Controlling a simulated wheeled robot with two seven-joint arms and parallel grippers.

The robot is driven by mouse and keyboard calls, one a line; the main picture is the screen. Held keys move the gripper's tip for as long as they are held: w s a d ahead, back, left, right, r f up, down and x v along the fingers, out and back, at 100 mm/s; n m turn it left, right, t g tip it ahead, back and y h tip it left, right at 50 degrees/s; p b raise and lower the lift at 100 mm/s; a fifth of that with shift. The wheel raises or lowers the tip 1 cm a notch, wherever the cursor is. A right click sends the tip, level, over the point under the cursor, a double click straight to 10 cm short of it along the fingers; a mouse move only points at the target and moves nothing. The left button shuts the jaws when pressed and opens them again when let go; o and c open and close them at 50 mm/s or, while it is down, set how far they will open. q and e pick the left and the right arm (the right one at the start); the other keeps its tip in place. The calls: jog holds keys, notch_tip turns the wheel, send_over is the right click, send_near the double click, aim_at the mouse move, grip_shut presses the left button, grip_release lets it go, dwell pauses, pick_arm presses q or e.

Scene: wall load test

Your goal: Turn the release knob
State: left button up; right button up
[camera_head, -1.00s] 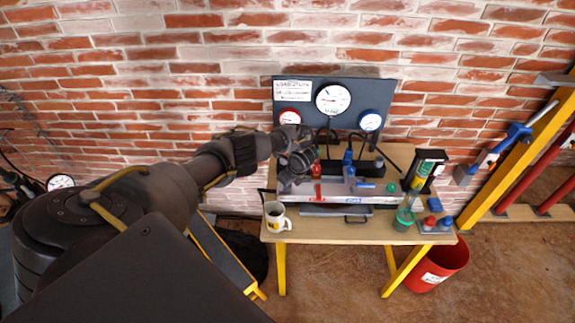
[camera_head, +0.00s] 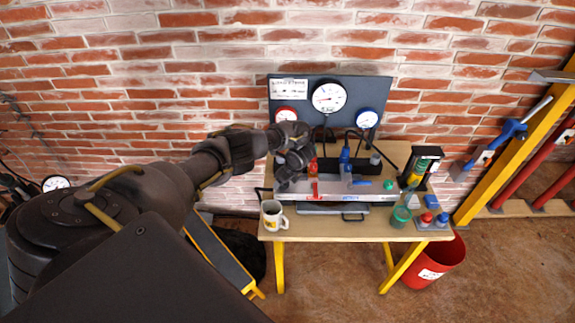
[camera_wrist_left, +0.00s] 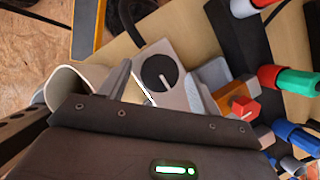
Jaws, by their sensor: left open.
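In the left wrist view a round black knob (camera_wrist_left: 159,74) with a white pointer line sits on a pale grey plate (camera_wrist_left: 178,48). It looks like the release knob. My left gripper (camera_wrist_left: 155,92) is open, with one grey finger on each side of the knob in the picture. I cannot tell whether the fingers touch it. In the head view my left gripper (camera_head: 287,180) is over the left end of the grey bench fixture (camera_head: 345,196), and the knob is hidden behind it. My right gripper is not in view.
A white mug (camera_head: 272,218) stands close to my left gripper, at the table's left edge. A red handle (camera_head: 313,182), a blue clamp (camera_head: 346,160) and a green jar (camera_head: 401,217) are to the right. A gauge board (camera_head: 328,105) stands behind. The table's front edge is mostly clear.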

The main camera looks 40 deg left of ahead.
pick_arm(q)
jog(key=v, duration=0.5)
jog(key=shift+w+r, duration=0.15)
jog(key=shift+r, duration=0.05)
jog(key=p+v, duration=0.3)
jog(key=v, duration=0.1)
jog(key=shift+d+r, duration=0.15)
jog(key=shift+r, duration=0.2)
